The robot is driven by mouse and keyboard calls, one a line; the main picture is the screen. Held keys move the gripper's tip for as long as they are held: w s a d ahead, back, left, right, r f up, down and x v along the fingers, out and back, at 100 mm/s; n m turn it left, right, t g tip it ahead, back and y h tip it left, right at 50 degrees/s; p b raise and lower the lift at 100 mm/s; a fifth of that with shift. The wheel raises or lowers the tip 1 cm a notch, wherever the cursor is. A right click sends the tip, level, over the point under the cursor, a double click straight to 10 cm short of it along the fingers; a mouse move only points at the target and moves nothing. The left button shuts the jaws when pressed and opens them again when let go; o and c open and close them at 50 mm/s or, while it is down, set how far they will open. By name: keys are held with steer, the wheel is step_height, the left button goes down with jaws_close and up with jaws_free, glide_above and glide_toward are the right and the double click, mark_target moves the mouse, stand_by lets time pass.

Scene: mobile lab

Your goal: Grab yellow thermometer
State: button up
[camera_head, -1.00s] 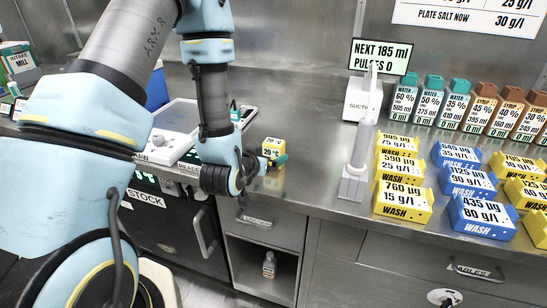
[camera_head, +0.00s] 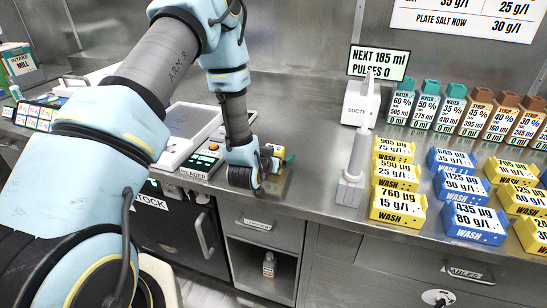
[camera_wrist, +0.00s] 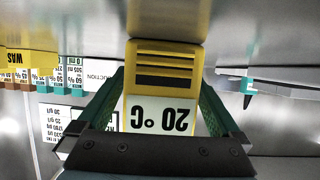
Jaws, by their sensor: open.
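The yellow thermometer (camera_head: 275,149) stands on the steel counter and is partly hidden behind my wrist in the head view. In the wrist view the thermometer (camera_wrist: 165,72) shows its dark slots and an upside-down "20 °C" label. My gripper (camera_wrist: 162,82) is open, with one green finger on each side of the thermometer. A narrow gap seems to show beside the fingers; contact cannot be told. In the head view my gripper (camera_head: 283,160) is low at the counter, mostly hidden by the wrist.
A grey upright stand (camera_head: 354,170) is to the right. Yellow wash blocks (camera_head: 399,206) and blue ones (camera_head: 477,219) stand farther right, with bottles (camera_head: 450,107) behind. The reader (camera_head: 200,163) is close on the left. Counter between thermometer and stand is clear.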

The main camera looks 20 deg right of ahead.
steer(key=c, duration=1.3)
steer(key=shift+r, duration=0.1)
steer(key=shift+c, duration=0.2)
